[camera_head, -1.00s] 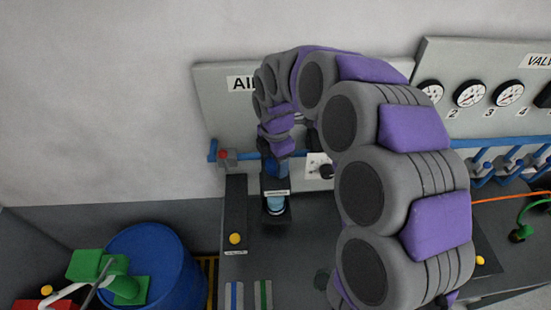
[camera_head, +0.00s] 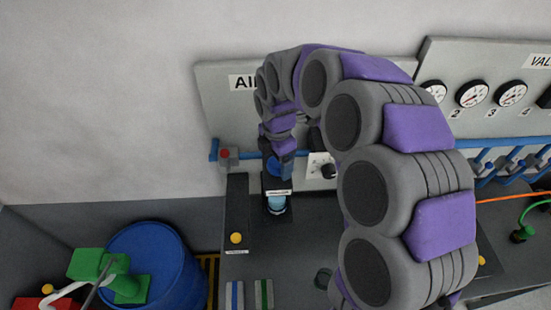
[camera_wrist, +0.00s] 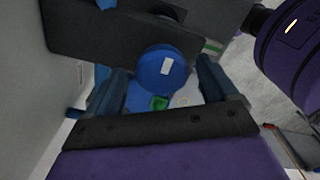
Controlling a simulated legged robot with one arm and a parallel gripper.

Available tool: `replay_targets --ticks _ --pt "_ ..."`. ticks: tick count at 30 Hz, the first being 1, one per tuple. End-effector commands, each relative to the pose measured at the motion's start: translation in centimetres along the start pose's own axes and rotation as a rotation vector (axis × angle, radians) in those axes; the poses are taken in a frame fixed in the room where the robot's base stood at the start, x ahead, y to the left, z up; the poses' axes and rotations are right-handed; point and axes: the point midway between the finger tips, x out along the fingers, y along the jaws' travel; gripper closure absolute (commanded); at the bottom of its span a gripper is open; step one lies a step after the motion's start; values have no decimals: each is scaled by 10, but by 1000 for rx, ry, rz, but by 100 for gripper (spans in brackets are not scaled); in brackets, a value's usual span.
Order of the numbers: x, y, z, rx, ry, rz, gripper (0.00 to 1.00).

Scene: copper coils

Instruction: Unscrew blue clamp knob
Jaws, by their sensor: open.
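The blue clamp knob (camera_wrist: 156,76) is a round blue disc with a white mark, in the upper middle of the wrist view. In the head view the blue knob (camera_head: 273,167) shows in part beside my gripper, above the labelled black clamp stand (camera_head: 279,184). My gripper (camera_wrist: 161,66) is open, with its two dark blue fingers on either side of the knob. I cannot tell whether either finger touches it. In the head view my gripper (camera_head: 285,158) points down at the stand, and my arm hides part of the scene behind it.
A light blue cylinder (camera_head: 277,204) sits low in the stand. A blue pipe with a red button box (camera_head: 226,156) runs behind. A blue barrel (camera_head: 160,270) stands at the left. Gauges (camera_head: 473,94) hang on the right panel.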

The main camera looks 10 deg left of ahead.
Motion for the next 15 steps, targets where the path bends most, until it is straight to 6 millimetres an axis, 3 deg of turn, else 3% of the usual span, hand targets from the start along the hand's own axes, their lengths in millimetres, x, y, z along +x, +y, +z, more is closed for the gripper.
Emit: replay_targets --ticks 5,15 --pt "-18 1 0 -1 -1 5 14" --pt "-92 4 -2 0 -3 6 14"
